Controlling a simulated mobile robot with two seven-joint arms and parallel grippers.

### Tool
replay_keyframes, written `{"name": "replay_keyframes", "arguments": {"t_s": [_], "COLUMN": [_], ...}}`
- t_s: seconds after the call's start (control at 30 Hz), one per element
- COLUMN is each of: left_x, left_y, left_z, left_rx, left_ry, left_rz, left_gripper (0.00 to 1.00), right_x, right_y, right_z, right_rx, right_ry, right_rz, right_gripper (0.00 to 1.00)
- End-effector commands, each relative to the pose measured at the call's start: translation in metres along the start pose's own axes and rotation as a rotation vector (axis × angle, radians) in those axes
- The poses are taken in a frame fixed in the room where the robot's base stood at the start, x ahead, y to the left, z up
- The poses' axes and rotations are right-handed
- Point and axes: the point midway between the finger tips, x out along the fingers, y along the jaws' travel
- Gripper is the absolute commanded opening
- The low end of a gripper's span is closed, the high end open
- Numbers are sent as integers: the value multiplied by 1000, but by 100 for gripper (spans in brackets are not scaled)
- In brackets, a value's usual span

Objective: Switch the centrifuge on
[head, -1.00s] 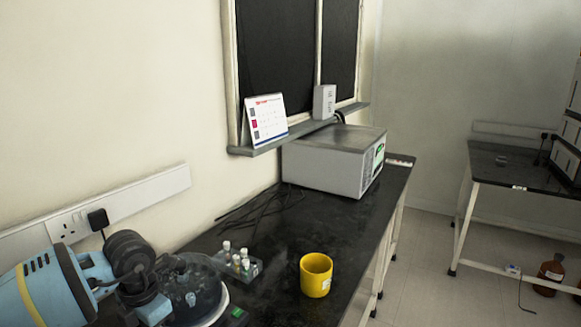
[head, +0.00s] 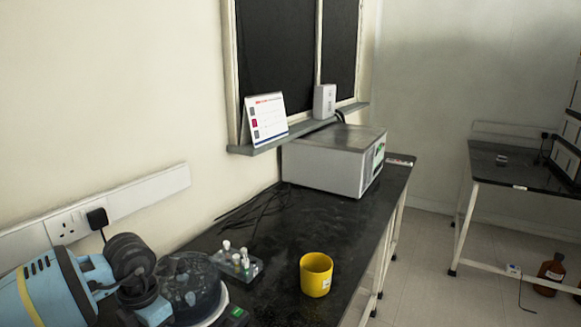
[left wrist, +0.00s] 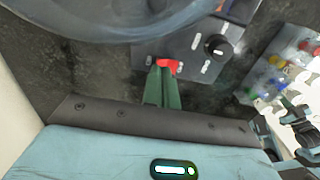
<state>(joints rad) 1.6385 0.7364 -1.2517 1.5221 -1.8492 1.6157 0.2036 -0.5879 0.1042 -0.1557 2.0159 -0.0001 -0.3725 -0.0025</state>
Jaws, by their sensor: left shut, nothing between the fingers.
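The centrifuge (head: 213,302) stands on the black bench at lower left in the head view, its dark see-through lid down and partly hidden by my left arm. A small green display shows on its front. In the left wrist view its dark front panel (left wrist: 190,45) carries a black knob (left wrist: 217,46) and a red switch (left wrist: 170,65). My left gripper (left wrist: 164,73) is shut and empty, its green fingertips at the red switch; whether they touch it I cannot tell. In the head view its fingers are hidden. My right gripper is not in view.
A tube rack (head: 253,270) with several tubes stands beside the centrifuge. A yellow cup (head: 316,275) is to its right. A grey box-shaped device (head: 325,165) stands farther back, with loose black cables (head: 255,210) nearby. The bench middle is mostly clear.

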Motion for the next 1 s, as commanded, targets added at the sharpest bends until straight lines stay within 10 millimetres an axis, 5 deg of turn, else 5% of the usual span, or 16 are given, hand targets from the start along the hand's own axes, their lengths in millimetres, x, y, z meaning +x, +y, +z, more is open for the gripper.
{"name": "replay_keyframes", "arguments": {"t_s": [1.0], "left_x": [14], "left_y": [-1], "left_z": [0], "left_rx": [1], "left_ry": [1], "left_rz": [-2], "left_gripper": [0], "right_x": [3], "right_y": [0], "right_z": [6], "right_rx": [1], "right_ry": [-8], "right_rz": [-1], "right_gripper": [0]}}
